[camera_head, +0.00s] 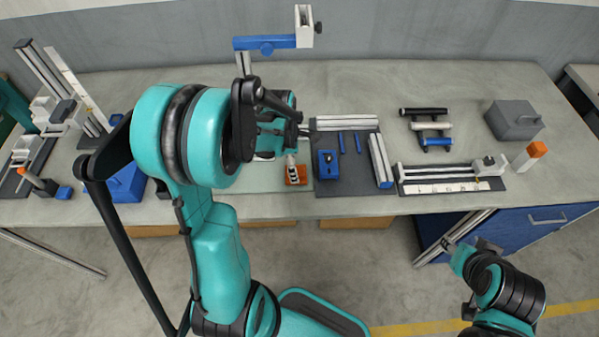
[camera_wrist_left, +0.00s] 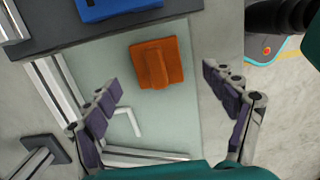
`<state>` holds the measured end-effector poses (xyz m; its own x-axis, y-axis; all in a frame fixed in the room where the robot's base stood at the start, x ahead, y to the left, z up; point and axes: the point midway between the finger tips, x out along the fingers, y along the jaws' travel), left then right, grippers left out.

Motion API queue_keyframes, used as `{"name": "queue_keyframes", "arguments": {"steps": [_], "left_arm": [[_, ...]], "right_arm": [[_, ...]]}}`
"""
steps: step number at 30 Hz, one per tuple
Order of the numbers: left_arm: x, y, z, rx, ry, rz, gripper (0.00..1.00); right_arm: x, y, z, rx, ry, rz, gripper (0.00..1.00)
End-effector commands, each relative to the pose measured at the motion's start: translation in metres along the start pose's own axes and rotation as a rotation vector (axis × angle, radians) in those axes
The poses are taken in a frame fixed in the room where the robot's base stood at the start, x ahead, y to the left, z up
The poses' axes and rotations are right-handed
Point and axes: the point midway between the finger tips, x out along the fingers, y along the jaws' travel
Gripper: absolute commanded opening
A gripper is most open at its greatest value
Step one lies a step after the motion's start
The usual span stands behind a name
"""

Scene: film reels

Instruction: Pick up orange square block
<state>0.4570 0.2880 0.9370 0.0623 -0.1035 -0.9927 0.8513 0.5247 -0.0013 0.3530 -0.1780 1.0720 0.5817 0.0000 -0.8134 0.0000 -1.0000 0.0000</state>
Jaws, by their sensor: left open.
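The orange square block (camera_head: 299,180) lies on a pale green mat (camera_head: 255,203) on the workbench, left of a dark mat. In the left wrist view the orange block (camera_wrist_left: 156,62) has a raised ridge on top and sits ahead of the fingers. My left gripper (camera_wrist_left: 163,82) is open, with one finger on each side of the view and nothing between the pads. In the head view my left gripper (camera_head: 283,157) is over the block's near area and partly hides it. My right gripper (camera_head: 466,248) is low at the right, off the bench; its finger state is unclear.
The dark mat (camera_head: 345,205) holds a blue block (camera_head: 328,164), blue bars and silver profiles. A white L-shaped key (camera_wrist_left: 130,122) lies on the green mat. Handles (camera_head: 430,127), a grey box (camera_head: 513,120) and a ruler fixture (camera_head: 450,187) are to the right.

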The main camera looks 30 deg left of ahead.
Motion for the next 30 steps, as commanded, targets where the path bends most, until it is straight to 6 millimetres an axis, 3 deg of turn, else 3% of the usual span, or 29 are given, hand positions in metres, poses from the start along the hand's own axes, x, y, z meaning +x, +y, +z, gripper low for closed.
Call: {"name": "queue_keyframes", "arguments": {"steps": [9,16,23,30], "left_arm": [[0.045,0.004,0.001,0.003,0.0,0.001,0.84],[0.045,0.004,0.001,0.003,0.0,0.001,0.84],[0.045,0.004,0.001,0.003,0.0,0.001,0.24],[0.045,0.004,0.001,0.003,0.0,0.001,0.21]], "right_arm": [[0.016,0.0,0.011,0.0,0.0,0.0,0.4],[0.015,0.0,0.01,0.0,0.0,0.0,0.4],[0.015,0.0,0.01,0.0,0.0,0.0,0.4],[0.015,0.0,0.01,0.0,0.0,0.0,0.4]]}}
